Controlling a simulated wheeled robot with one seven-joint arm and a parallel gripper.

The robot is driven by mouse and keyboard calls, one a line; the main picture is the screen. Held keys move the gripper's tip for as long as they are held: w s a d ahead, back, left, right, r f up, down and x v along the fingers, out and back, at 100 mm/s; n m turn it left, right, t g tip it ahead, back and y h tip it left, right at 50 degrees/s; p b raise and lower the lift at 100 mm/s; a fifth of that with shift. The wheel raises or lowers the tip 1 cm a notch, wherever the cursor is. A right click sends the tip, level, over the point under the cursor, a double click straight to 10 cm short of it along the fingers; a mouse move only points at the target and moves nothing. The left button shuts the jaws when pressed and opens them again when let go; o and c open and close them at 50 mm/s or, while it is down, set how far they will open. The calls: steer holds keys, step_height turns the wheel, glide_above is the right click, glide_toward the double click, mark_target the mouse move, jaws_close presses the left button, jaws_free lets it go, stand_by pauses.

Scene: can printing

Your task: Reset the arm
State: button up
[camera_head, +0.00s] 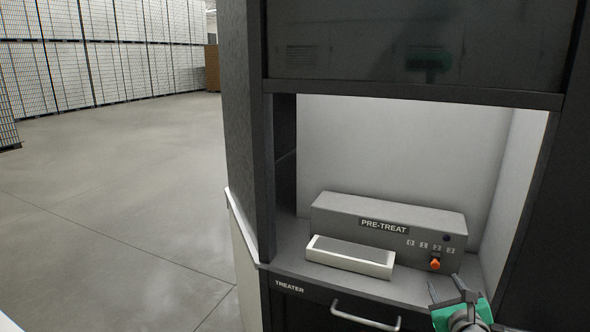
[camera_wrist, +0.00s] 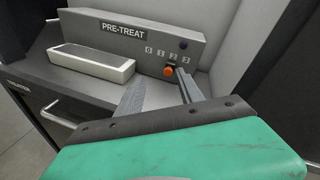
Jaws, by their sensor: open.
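My gripper (camera_head: 452,290) is at the lower right of the head view, at the front right of the treater's open bay. Its two grey fingers are apart with nothing between them. In the wrist view my gripper (camera_wrist: 158,94) points toward the pre-treat unit (camera_wrist: 128,38). The grey pre-treat unit (camera_head: 335,211) stands at the back of the bay, with an orange knob (camera_head: 435,264) on its right front. The knob also shows in the wrist view (camera_wrist: 169,71), beyond the fingertips and apart from them. A white tray with a dark top (camera_head: 348,262) sits in front of the unit.
The treater's dark frame (camera_head: 245,130) borders the bay on the left, with a dark panel (camera_head: 420,45) above. A metal handle (camera_head: 365,318) juts from the front below the shelf. Open concrete floor (camera_head: 120,190) lies left, with stacked pallets (camera_head: 100,70) behind.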

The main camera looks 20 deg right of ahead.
steer(key=w+a+f+n+g+y+b, duration=0.1)
steer(key=w+a+f+n+y, duration=0.2)
steer(key=a+n, duration=0.35)
steer(key=w+a+f+n+g+y+b, duration=0.1)
steer(key=w+a+f+n+y+b, duration=0.2)
steer(key=a+n, duration=0.4)
steer(key=w+a+f+n+g+y, duration=0.25)
steer(key=a+f+n, duration=0.2)
steer(key=a, duration=0.45)
steer(key=s+a+f+n+g+b, duration=0.2)
steer(key=s+a+n, duration=0.3)
steer(key=a+n, duration=0.3)
steer(key=s+a+f+n+g+b, duration=0.2)
steer(key=s+a+n, duration=0.4)
steer(key=a+n, duration=0.3)
steer(key=n+g, duration=0.1)
steer(key=n, duration=0.2)
steer(key=shift+s+f+g, duration=0.25)
steer(key=shift+s+g, duration=0.05)
steer(key=shift+g, duration=0.05)
